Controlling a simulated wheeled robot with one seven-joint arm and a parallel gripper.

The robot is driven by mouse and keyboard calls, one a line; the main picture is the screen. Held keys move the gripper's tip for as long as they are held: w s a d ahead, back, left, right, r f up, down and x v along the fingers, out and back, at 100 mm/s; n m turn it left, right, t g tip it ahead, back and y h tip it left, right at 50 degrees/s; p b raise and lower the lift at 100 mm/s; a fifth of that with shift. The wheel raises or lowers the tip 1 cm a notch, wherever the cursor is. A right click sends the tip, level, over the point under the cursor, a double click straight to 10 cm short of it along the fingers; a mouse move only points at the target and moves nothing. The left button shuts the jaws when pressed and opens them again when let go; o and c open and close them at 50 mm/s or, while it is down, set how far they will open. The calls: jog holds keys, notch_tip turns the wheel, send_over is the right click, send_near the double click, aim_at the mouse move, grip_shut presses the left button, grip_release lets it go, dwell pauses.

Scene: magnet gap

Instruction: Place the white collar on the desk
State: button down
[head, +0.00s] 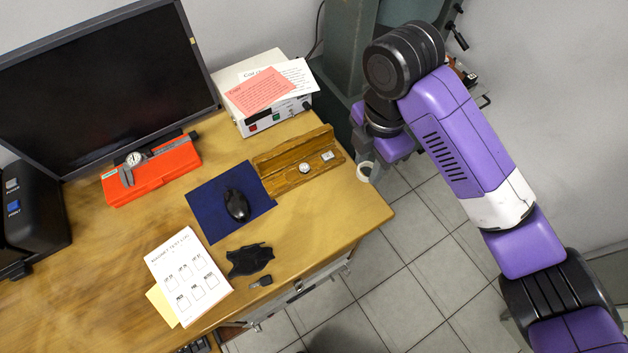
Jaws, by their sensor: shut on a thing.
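The white collar (366,172) is a small pale ring just beyond the right edge of the wooden desk (345,215) in the picture. My gripper (364,157) is shut on the collar. The fingers are small and dark here, and my wrist hides part of them. From this single view I cannot tell how high the collar is above the desk top, or whether it touches the desk edge.
A wooden stand (290,170) with small parts lies near the collar. A blue pad (208,200) with a black mouse (236,205), a black cloth (250,259) and a white instrument box (262,95) are nearby. The desk's right front corner is bare.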

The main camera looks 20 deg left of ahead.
aim_at(352, 210)
jog(key=shift+n, duration=0.4)
jog(key=f, duration=0.9)
jog(key=f+p, duration=0.1)
jog(key=f, duration=0.9)
jog(key=shift+s+a+f+p, duration=0.1)
jog(key=shift+a+f+p, duration=0.1)
jog(key=shift+p, duration=0.1)
jog(key=shift+f, duration=0.15)
jog(key=c, duration=1)
grip_release()
jog(key=shift+o, duration=0.2)
notch_tip(352, 210, up, 12)
jog(key=shift+r+b, duration=0.2)
jog(key=shift+b, duration=0.15)
jog(key=shift+a, duration=0.1)
